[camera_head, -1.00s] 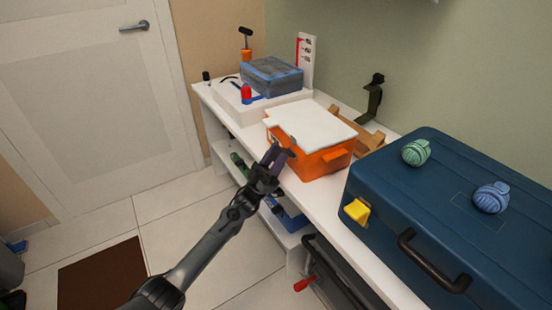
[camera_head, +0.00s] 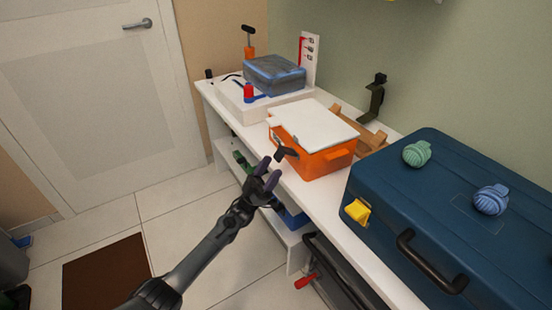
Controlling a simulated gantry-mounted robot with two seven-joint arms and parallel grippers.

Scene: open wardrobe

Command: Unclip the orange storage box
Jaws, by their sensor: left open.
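The orange storage box (camera_head: 322,161) with a white lid (camera_head: 313,123) stands on the white shelf top, in the middle of the head view. The lid lies on the box. A dark clip (camera_head: 286,152) juts outward from the box's front left side, near the lid's edge. My left gripper (camera_head: 268,173) is open and empty, just in front of and slightly below the clip. A small gap shows between its fingers and the clip. My right gripper is not in view.
A large blue case (camera_head: 384,177) with a yellow latch stands close on the right. A blue-rimmed container (camera_head: 274,72) and a red-topped item (camera_head: 248,91) are behind left. A wooden piece (camera_head: 371,137) lies behind the box.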

